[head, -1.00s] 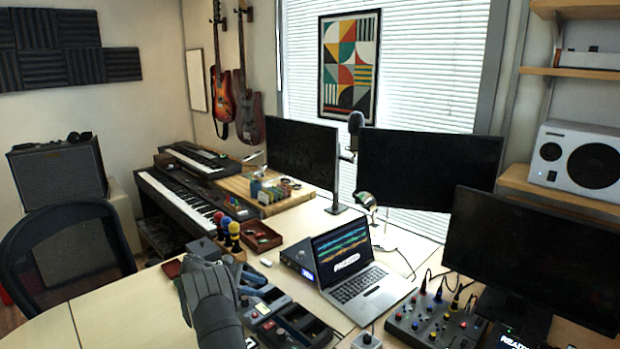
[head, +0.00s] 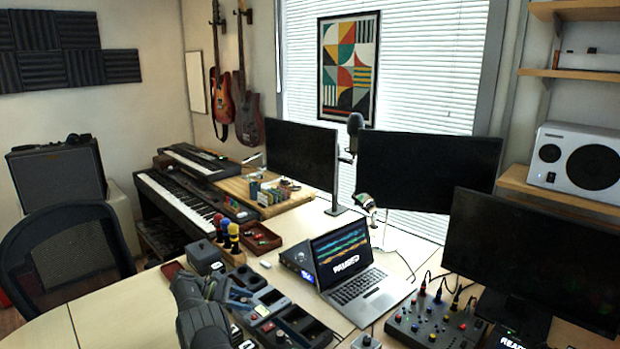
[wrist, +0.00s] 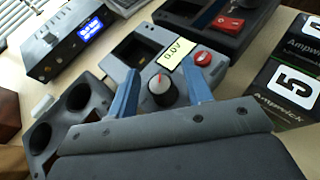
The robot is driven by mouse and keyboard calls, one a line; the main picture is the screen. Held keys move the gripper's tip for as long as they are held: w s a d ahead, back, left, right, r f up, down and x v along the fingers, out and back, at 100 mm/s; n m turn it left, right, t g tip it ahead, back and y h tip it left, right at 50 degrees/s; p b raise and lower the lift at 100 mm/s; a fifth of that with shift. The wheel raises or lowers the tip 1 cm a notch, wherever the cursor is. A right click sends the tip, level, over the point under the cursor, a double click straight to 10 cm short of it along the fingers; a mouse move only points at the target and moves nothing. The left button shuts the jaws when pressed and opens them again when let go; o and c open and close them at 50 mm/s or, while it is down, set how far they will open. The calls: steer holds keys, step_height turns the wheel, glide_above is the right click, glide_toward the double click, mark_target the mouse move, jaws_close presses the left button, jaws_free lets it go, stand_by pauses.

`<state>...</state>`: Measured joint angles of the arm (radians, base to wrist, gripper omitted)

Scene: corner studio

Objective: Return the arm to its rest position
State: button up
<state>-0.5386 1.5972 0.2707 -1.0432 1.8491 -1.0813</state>
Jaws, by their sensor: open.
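My gripper (wrist: 160,68) shows in the wrist view as two blue fingers, spread apart with nothing held between them. Beyond and below the fingers is a grey tester (wrist: 185,75) with a dark knob, a red button and a yellow "0.0V" label. I cannot tell how far the fingertips are above it. In the head view my dark grey arm (head: 203,322) is at the lower middle, over the near part of the desk; its fingers are hard to make out there.
A grey holder with round wells (wrist: 72,118) and a blue-display box (wrist: 68,45) lie left in the wrist view; black Ampwick boxes (wrist: 290,80) lie right. In the head view, a laptop (head: 352,275) and mixer (head: 435,318) stand right; the desk's left (head: 105,305) is clear.

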steer(key=shift+r, duration=0.15)
steer(key=shift+r, duration=0.3)
steer(key=r, duration=0.3)
steer(key=shift+d, duration=0.35)
steer(key=s+d+r, duration=0.3)
steer(key=d+r, duration=0.4)
steer(key=d, duration=0.4)
steer(key=w+a+f, duration=0.1)
steer(key=a+f, duration=0.1)
steer(key=a, duration=0.1)
steer(key=w+a+f, duration=0.1)
steer(key=a+f, duration=0.1)
steer(key=a, duration=0.2)
steer(key=a+f, duration=0.3)
steer(key=a, duration=0.1)
steer(key=shift+w, duration=0.4)
steer(key=f, duration=0.4)
steer(key=shift+w+a+f, duration=0.1)
steer(key=shift+a+f, duration=0.25)
steer(key=shift+f, duration=0.05)
steer(key=shift+r, duration=0.25)
steer(key=shift+n+t, duration=0.5)
steer(key=shift+t, duration=0.1)
